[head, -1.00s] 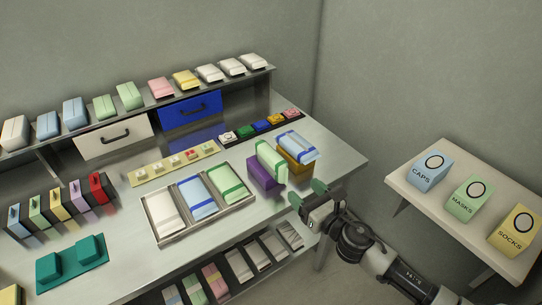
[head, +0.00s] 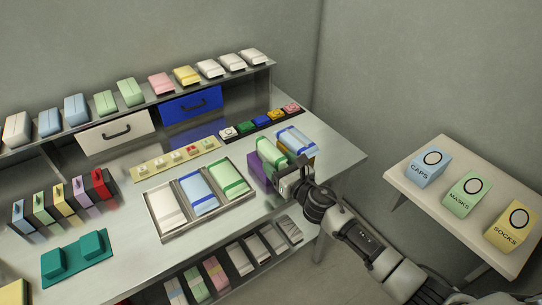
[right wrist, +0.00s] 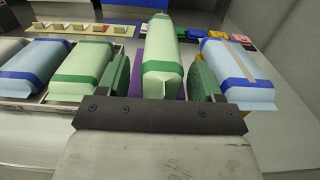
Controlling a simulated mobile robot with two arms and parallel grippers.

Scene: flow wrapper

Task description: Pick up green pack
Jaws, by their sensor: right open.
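A pale green pack (head: 272,149) with darker green bands lies on a purple block (head: 261,171) at the table's right part. My right gripper (head: 288,177) is at the near end of this pack and partly hides it. In the right wrist view the green pack (right wrist: 161,50) is between the two green finger pads of my right gripper (right wrist: 162,78). The jaws are open, with a visible gap on each side of the pack. Another green pack (head: 228,179) lies in the right compartment of the grey tray (head: 165,238). My left gripper is not in view.
A blue pack (head: 297,141) on an orange block stands close to the right of the green pack; it also shows in the right wrist view (right wrist: 236,70). A row of coloured buttons (head: 261,123) lies behind. A side table (head: 420,200) with labelled boxes is at the right.

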